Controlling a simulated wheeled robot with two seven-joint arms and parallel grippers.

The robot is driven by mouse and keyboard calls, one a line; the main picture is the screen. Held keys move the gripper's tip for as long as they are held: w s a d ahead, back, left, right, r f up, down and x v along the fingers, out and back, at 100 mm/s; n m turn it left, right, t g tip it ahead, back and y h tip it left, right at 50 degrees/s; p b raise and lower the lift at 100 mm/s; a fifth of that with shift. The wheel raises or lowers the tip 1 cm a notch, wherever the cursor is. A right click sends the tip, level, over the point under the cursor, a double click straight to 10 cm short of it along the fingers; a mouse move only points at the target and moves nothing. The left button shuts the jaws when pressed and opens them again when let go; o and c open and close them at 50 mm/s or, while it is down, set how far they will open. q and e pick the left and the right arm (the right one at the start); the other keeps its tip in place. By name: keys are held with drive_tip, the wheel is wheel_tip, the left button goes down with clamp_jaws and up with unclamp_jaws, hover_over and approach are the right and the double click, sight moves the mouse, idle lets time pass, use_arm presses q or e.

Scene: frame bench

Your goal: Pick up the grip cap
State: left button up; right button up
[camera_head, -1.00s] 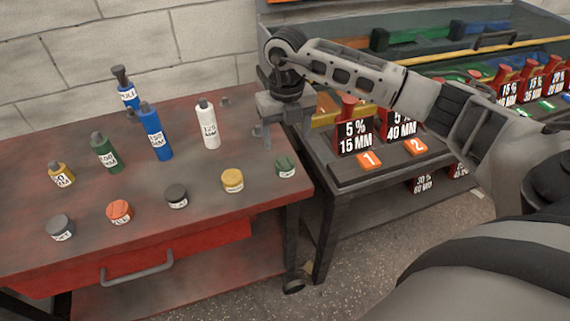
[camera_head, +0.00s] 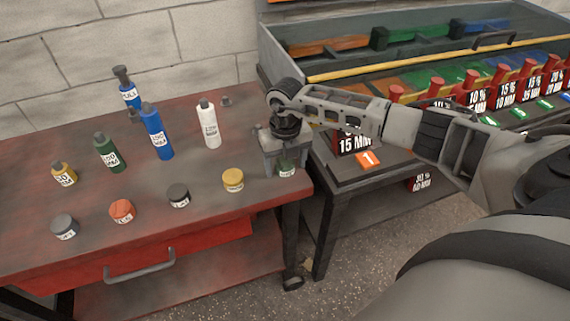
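A small round green-lidded jar (camera_head: 287,169) with a white label stands at the right end of the red workbench. My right gripper (camera_head: 285,165) points down over it, with its fingers at either side of it and apart. The gripper looks open, and the jar still rests on the bench. Other small lidded jars stand in a row to its left: yellow (camera_head: 233,180), black (camera_head: 178,194), orange (camera_head: 122,211) and grey (camera_head: 64,227). Their labels are too small to read, so I cannot tell which is named grip. My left gripper is out of view.
A small grey piece (camera_head: 226,101) lies at the back.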

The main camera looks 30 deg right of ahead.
drive_tip(key=c, duration=1.1)
drive_tip(key=shift+o, duration=0.2)
drive_tip(key=shift+r, duration=0.1)
